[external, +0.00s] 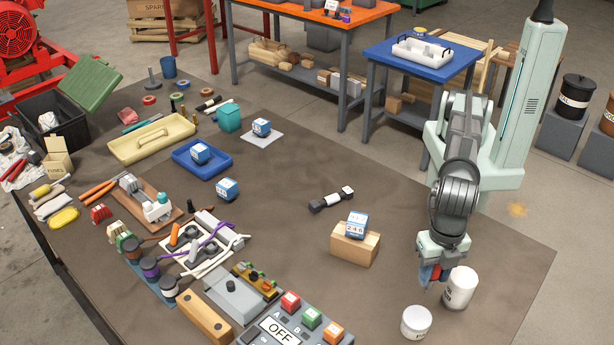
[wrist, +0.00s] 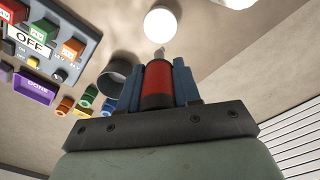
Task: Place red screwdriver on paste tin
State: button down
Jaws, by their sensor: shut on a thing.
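My gripper (wrist: 158,86) is shut on the red screwdriver (wrist: 157,82), with blue fingers on both sides of its red and black handle. The grey metal tip points away from the gripper. In the external view, the gripper (external: 432,278) hangs over the table's right part, and only a bit of red shows there. A short white tin with dark lettering, likely the paste tin (external: 416,323), stands upright in front of the gripper. Its round white top appears in the wrist view (wrist: 161,24), just beyond the screwdriver tip. The screwdriver appears apart from it.
A taller white can (external: 460,287) stands close right of the gripper. A wooden block (external: 355,245) with a blue-white cube on it is to the left. The button panel (external: 280,330) lies front left. The wrist view shows a dark round cup (wrist: 117,77) beside the screwdriver.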

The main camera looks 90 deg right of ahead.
aim_at(427, 292)
jog(key=shift+d+n, duration=0.1)
jog(key=shift+n, duration=0.4)
jog(key=shift+s+f, duration=0.1)
jog(key=shift+f, duration=5)
jog(key=shift+f, duration=0.1)
jog(key=c, duration=0.8)
grip_release()
notch_tip(427, 292, up, 12)
jog(key=shift+r, duration=0.15)
